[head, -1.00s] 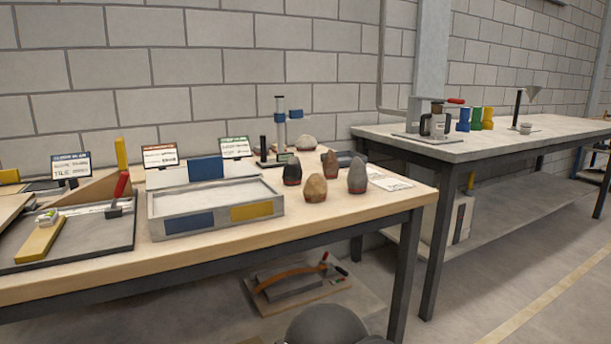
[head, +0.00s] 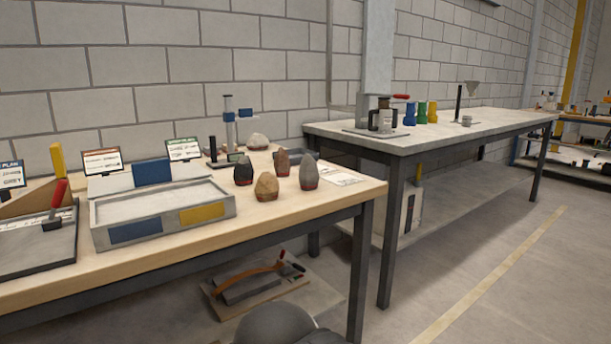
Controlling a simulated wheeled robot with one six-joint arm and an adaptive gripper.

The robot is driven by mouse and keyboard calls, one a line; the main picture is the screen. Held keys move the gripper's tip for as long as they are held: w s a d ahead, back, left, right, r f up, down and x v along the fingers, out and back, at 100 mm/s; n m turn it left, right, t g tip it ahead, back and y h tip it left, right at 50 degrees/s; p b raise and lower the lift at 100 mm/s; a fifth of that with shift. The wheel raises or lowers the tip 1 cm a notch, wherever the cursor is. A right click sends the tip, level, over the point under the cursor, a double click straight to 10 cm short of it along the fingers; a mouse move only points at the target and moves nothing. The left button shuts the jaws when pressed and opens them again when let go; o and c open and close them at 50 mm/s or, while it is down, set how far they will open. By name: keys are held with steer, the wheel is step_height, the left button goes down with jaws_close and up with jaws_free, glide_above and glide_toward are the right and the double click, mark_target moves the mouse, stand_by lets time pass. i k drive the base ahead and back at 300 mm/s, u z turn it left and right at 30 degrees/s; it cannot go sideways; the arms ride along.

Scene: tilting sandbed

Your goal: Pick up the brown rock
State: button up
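Several rocks stand in a group on the wooden table (head: 335,193), right of the sandbed tray (head: 162,215). A reddish-brown rock (head: 282,163) stands at the back of the group. A lighter tan-brown rock (head: 266,187) stands in front of it, nearer the table's front edge. A black rock (head: 243,171) is to the left, a grey rock (head: 309,177) to the right, and a pale rock (head: 257,140) lies farther back. Some of the rocks show a red band near the base. My gripper is not in view.
A blue-and-white stand (head: 230,125) is behind the rocks, and a white paper (head: 338,176) lies to their right. A second table (head: 450,130) holds a press and coloured containers. A low board with tools (head: 255,285) sits under the first table. The floor at right is clear.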

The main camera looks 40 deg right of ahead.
mark_target(281, 165)
steer(key=u, duration=3.3)
steer(key=k, duration=2.6)
steer(key=z, duration=1.7)
